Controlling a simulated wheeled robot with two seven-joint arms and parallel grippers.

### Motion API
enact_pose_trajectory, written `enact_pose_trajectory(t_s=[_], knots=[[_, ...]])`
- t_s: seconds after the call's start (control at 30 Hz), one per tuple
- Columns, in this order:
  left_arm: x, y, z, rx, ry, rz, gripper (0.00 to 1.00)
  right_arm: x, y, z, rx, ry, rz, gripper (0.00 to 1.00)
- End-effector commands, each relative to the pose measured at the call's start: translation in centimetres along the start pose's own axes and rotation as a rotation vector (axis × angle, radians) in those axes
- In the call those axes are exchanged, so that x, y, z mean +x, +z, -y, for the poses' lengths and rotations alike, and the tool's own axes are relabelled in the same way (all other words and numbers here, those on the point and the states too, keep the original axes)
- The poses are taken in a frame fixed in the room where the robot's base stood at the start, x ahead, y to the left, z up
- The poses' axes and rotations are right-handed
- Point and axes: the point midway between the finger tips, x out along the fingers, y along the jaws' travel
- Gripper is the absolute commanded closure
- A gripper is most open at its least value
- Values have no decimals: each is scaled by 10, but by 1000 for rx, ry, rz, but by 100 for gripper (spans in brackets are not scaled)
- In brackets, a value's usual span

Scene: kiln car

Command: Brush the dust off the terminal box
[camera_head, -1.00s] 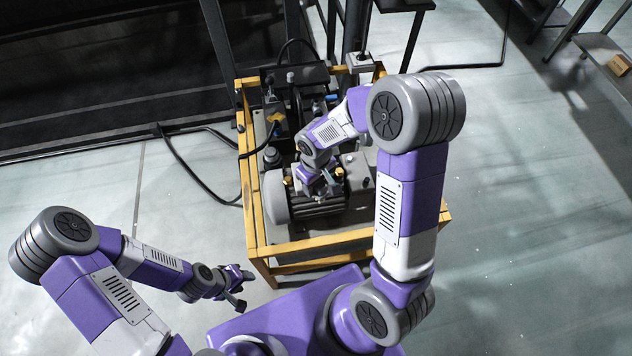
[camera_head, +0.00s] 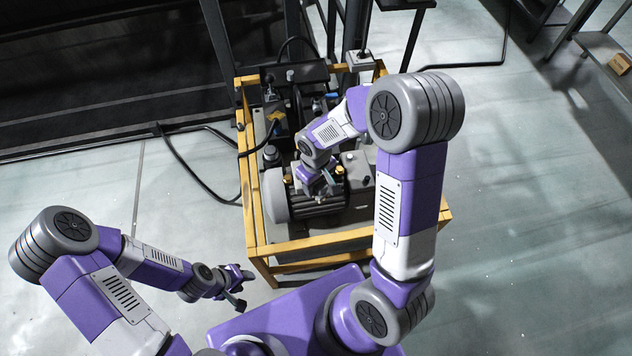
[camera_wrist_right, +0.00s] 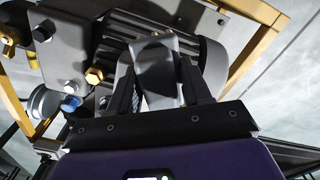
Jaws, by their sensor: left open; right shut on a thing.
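My right gripper (camera_head: 326,184) is low over the ribbed grey motor (camera_head: 318,206) inside the yellow frame. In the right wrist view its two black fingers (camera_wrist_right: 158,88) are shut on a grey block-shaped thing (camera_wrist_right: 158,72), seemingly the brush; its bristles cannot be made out. The terminal box cannot be told apart for certain; the area on top of the motor is largely hidden by my right wrist and gripper. No dust can be made out. Whether the held thing touches the surface below is not clear. My left gripper (camera_head: 243,287) is open and empty, outside the frame's near left corner.
The yellow frame (camera_head: 350,237) rings the machine. Brass and blue fittings (camera_wrist_right: 94,76) and a grey plate sit beside the motor. A black cable (camera_head: 190,170) loops on the floor at left. A shelf with a small wooden block (camera_head: 620,64) stands far right. Floor at right is clear.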

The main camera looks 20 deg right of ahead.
Motion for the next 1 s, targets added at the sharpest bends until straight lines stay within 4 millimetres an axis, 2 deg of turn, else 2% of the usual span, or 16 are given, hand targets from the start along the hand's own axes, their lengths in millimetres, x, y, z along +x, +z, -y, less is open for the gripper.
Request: enact_pose_trajectory(t_s=[0.63,1.0], knots=[[4,0,1,0,0,0,57,5,-1,-1,0,0,0,85],[-4,0,-1,0,0,0,57,5,-27,-16,2,0,0,85]])
